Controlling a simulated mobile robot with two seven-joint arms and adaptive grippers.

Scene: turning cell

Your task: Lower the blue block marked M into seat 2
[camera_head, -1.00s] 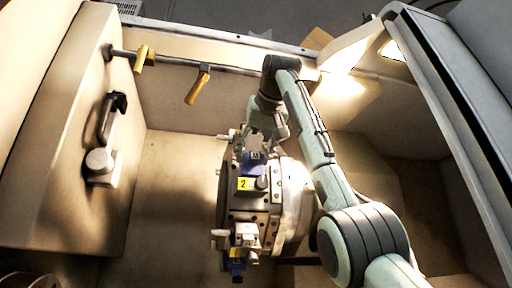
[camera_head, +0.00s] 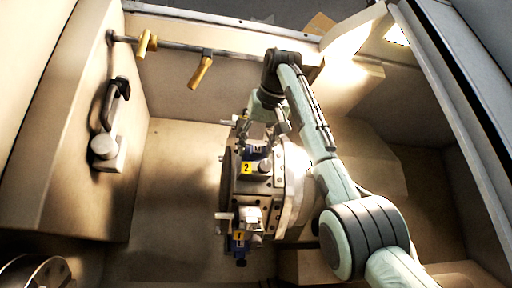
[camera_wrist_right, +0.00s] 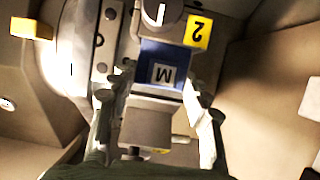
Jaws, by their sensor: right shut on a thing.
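The blue block marked M (camera_wrist_right: 164,70) is between the fingers of my right gripper (camera_wrist_right: 160,90) in the wrist view, its marked face towards the camera. My right gripper (camera_head: 258,143) is shut on it at the upper part of the turret in the head view, where the block (camera_head: 257,152) shows only in part. The yellow label 2 (camera_head: 247,168) of seat 2 is right by the block; in the wrist view the label (camera_wrist_right: 198,32) is upside down. The seat's inside is hidden, so how deep the block sits cannot be told. My left gripper is not in view.
The turret (camera_head: 289,190) carries several holders and bolts close around the gripper. A second blue piece (camera_head: 240,262) sits by yellow label 1 (camera_head: 238,237) lower down. A rail with yellow handles (camera_head: 201,72) runs along the back wall. The floor left of the turret is clear.

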